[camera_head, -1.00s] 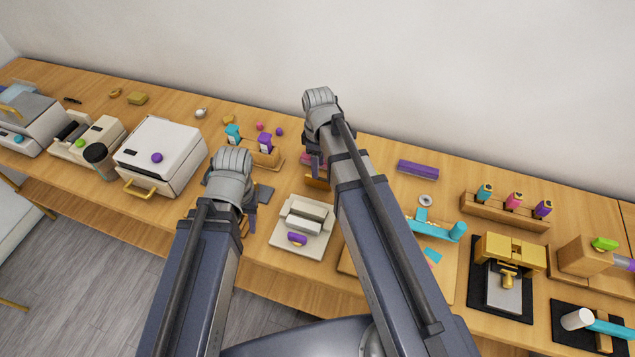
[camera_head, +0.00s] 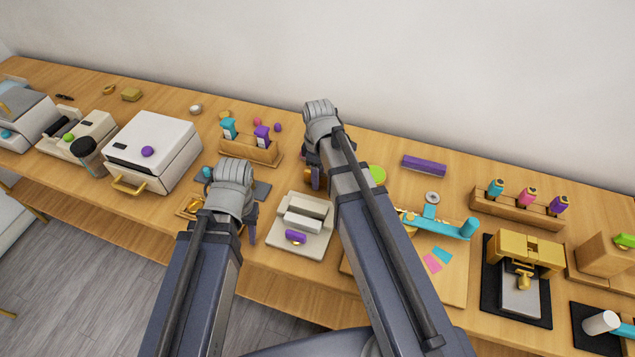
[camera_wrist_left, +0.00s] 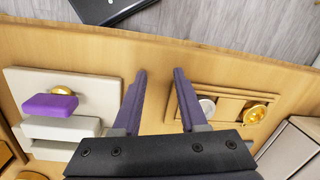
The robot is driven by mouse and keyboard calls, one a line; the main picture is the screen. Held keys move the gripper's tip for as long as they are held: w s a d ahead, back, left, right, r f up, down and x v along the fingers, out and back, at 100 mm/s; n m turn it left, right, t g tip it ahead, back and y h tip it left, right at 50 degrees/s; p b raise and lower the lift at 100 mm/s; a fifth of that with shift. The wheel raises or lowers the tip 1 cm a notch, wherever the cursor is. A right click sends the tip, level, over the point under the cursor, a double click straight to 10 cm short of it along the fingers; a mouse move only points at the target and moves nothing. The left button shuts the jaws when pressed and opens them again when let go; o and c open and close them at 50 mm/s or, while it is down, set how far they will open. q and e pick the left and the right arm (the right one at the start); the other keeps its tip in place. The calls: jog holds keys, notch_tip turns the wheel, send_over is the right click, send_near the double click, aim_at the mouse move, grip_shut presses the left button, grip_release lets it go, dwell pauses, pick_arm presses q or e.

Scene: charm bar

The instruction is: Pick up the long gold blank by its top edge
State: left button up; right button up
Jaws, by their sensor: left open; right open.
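I cannot pick out the long gold blank with certainty. A shallow wooden tray (camera_wrist_left: 228,97) lies right of my left gripper in the left wrist view. It holds a gold round piece (camera_wrist_left: 254,113) and a silver round piece (camera_wrist_left: 207,106). In the head view gold pieces (camera_head: 190,207) show beside my left wrist, which hides part of that area. My left gripper (camera_wrist_left: 160,76) is open and empty, its fingers over bare wood between the tray and a cream press. My right gripper (camera_head: 314,178) is open, mostly hidden behind its own arm.
The cream press (camera_head: 318,246) with a purple handle (camera_head: 296,237) stands right of my left gripper. A white box (camera_head: 153,150) with a gold handle stands left. A wooden holder (camera_head: 250,150) with bottles is behind. The table's front edge (camera_wrist_left: 215,58) is close.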

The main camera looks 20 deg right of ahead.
grip_shut()
dwell(0.3)
dwell(0.4)
